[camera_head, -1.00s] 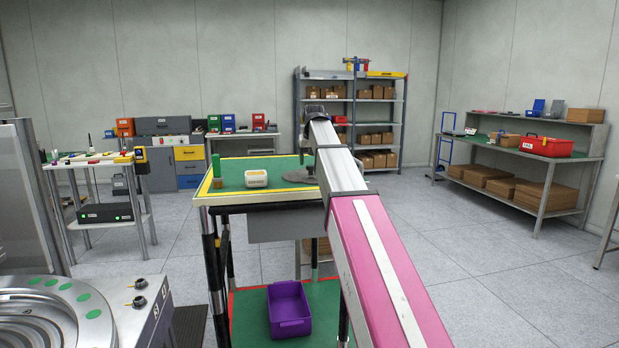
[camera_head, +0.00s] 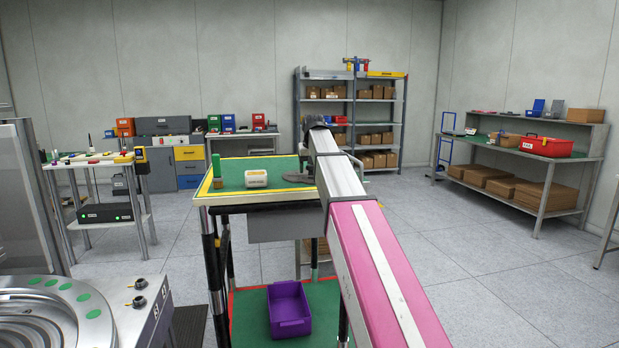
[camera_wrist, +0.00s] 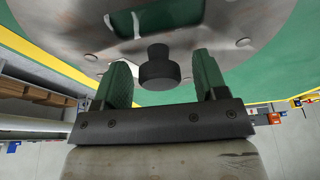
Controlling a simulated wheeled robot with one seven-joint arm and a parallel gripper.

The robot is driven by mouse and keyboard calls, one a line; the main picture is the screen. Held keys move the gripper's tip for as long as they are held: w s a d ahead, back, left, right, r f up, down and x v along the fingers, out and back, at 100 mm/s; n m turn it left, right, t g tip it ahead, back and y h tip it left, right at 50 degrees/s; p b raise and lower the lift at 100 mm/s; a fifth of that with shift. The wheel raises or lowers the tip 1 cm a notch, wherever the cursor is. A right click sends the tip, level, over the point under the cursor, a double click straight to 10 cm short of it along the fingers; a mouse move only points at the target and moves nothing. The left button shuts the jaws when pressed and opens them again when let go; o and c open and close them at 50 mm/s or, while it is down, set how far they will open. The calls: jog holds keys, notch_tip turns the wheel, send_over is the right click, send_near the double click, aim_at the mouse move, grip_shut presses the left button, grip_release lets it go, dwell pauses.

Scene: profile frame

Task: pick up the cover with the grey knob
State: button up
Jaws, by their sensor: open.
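The cover is a round grey metal plate (camera_wrist: 88,22) with small round studs or screws near its edge, filling much of the wrist view. Its dark grey knob (camera_wrist: 158,68) stands up near the middle of that view. My gripper (camera_wrist: 165,72) is open, with one green-padded finger on each side of the knob and gaps visible; whether the fingers are level with it in depth is unclear. In the head view, part of a grey disc (camera_head: 296,178) shows on the green-topped cart, mostly behind my arm, and my gripper is hidden there.
The cart top (camera_head: 228,178) has a yellow border. A white container (camera_head: 256,179) and a green cylinder on a brown base (camera_head: 217,168) stand at its left. A purple bin (camera_head: 289,310) sits on the lower shelf. Open floor lies to the right.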

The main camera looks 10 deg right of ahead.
aim_at(311, 166)
grip_shut()
jog(key=shift+r, duration=2.05)
